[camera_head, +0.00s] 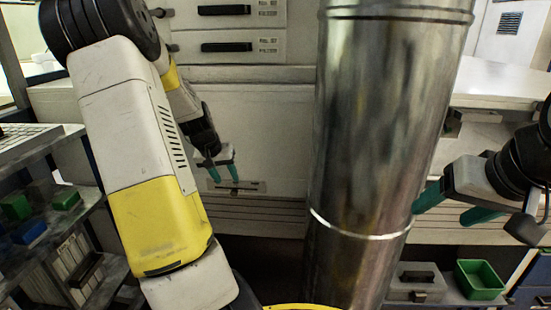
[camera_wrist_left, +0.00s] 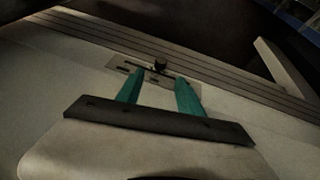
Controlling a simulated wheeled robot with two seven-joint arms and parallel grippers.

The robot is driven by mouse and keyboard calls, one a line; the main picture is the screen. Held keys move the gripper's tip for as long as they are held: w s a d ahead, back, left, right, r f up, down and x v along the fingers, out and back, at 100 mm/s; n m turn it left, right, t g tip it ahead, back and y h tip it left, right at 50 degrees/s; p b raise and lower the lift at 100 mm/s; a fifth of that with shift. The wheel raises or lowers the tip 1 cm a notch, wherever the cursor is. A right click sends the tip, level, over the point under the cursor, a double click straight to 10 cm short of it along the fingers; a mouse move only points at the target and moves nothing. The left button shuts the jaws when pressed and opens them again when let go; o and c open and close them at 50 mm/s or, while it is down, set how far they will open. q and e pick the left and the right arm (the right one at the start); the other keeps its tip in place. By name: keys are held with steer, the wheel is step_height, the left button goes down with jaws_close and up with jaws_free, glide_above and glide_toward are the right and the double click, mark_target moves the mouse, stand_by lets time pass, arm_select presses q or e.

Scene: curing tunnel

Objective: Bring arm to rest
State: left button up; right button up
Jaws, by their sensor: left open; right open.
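My left arm (camera_head: 150,150) comes in from the upper left, white and yellow, and bends down. My left gripper (camera_head: 226,175) has green fingers, is open and empty, and is in front of a pale panel (camera_head: 265,140). In the left wrist view, the two green fingers of my left gripper (camera_wrist_left: 160,92) stand apart with nothing between them. My right gripper (camera_head: 448,205) is at the right with its green fingers open. One fingertip is close to the metal duct; I cannot tell whether it touches.
A large shiny metal duct (camera_head: 375,140) rises between the two grippers. Drawers with black handles (camera_head: 227,47) are at the back. Shelves with green and blue bins (camera_head: 30,232) stand at the left. A green bin (camera_head: 480,279) and a grey case (camera_head: 416,282) are low at the right.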

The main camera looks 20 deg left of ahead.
arm_select(q)
steer(key=s+d+r+m, duration=0.2)
steer(key=s+d+r, duration=0.45)
steer(key=d, duration=0.35)
steer(key=s+d+r+m, duration=0.1)
steer(key=s+d+r, duration=0.4)
steer(key=d+r, duration=0.4)
steer(key=s+d+r+m+t+h, duration=0.1)
steer(key=s+d, duration=0.5)
steer(key=s, duration=0.4)
steer(key=shift+s+d+h, duration=0.3)
steer(key=shift+d, duration=0.1)
steer(key=shift+r, duration=0.1)
steer(key=shift+c, duration=0.4)
stand_by(2.8)
